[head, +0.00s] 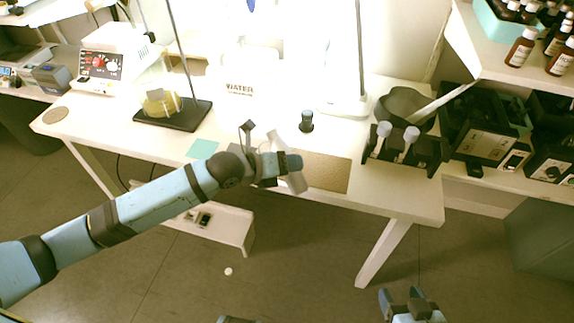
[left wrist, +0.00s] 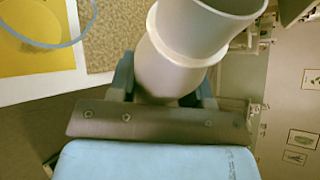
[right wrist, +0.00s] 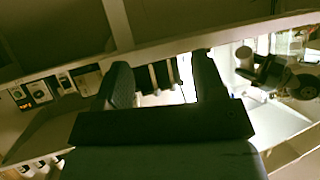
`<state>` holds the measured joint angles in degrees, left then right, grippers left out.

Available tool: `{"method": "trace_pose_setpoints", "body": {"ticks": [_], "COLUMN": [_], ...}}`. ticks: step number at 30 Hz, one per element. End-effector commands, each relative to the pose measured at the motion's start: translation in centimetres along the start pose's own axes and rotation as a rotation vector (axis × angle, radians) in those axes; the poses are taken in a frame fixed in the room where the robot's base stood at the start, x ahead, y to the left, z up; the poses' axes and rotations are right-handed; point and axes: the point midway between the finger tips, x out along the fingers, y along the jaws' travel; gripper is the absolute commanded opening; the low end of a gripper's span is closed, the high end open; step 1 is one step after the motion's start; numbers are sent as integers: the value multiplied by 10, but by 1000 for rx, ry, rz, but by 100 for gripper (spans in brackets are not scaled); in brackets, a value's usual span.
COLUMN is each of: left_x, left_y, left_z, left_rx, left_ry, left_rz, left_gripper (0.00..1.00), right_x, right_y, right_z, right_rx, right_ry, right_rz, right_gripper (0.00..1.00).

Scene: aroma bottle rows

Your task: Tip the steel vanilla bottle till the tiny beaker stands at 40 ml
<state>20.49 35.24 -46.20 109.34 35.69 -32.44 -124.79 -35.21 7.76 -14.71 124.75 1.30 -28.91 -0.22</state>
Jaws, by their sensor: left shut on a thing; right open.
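My left gripper (head: 284,168) is shut on a pale grey, bottle-like vessel (head: 297,183) near the table's front edge. The vessel leans in the head view. In the left wrist view the vessel (left wrist: 178,62) shows a collar and a wide round mouth, between the two fingers. No label on it is readable, so I cannot confirm that it is the steel vanilla bottle. No liquid level is readable. My right gripper (head: 401,294) is open and empty, low in front of the table.
A brown mat (head: 328,171) and a teal mat (head: 202,149) lie on the white table. A small dark bottle (head: 306,121) stands behind the brown mat. A container marked WATER (head: 240,88) is further back. A dark rack (head: 428,152) stands at the right.

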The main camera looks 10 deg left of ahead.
Motion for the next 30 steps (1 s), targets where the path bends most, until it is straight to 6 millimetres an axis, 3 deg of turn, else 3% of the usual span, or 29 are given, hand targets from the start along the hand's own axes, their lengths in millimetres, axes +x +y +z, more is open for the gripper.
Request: {"method": "trace_pose_setpoints", "body": {"ticks": [30], "left_x": [6], "left_y": [2], "left_z": [-14], "left_rx": [-227], "left_ry": [65], "left_rz": [-95], "left_gripper": [11], "right_x": [4], "right_y": [-4], "right_z": [-1], "right_rx": [15], "right_ry": [44], "right_rz": [-20], "right_gripper": [64]}}
